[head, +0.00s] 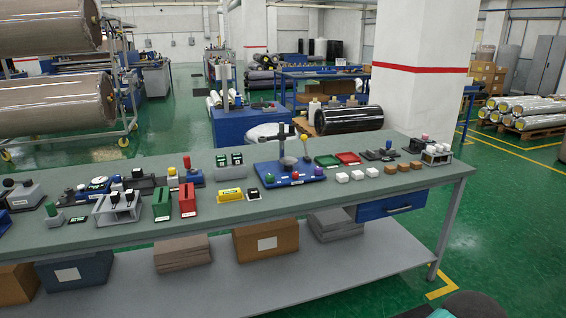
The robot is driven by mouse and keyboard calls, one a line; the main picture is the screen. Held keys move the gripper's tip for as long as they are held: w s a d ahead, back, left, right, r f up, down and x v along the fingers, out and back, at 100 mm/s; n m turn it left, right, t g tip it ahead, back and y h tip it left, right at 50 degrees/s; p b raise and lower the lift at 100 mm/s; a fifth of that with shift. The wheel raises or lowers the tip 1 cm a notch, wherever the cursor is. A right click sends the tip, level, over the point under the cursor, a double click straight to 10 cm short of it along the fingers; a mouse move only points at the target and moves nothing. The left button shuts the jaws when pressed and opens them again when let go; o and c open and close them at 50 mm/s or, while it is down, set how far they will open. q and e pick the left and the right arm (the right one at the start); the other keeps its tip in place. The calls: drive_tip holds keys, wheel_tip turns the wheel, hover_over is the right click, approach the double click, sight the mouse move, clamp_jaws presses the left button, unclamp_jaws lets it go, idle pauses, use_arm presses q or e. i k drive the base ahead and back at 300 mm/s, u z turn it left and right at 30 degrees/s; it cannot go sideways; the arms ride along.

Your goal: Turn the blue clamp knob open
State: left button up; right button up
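A blue fixture plate (264,184) lies on the green-topped workbench (330,198), right of its middle. It carries a dark upright post (281,138), a grey rounded part (288,161) and several small coloured knobs. One knob on its front left looks blue (268,179), but it is too small to tell whether it is the clamp knob or how it is turned. A red knob (295,175) and a purple knob (318,171) sit to its right. Another blue device (95,187) stands farther left on the bench. Neither of my grippers is in view.
A yellow block (230,195) and black block (253,194) lie left of the plate. White blocks (357,175), a green tray (327,161) and a red tray (348,158) lie to its right. The bench's front strip is mostly clear.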

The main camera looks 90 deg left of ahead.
sight(117, 178)
drive_tip(key=z, duration=0.35)
drive_tip(key=i, duration=0.45)
drive_tip(key=u, duration=2.6)
drive_tip(key=i, duration=0.35)
drive_tip(key=u, duration=2.95)
drive_tip(key=i, duration=1.15)
drive_tip(key=z, duration=0.75)
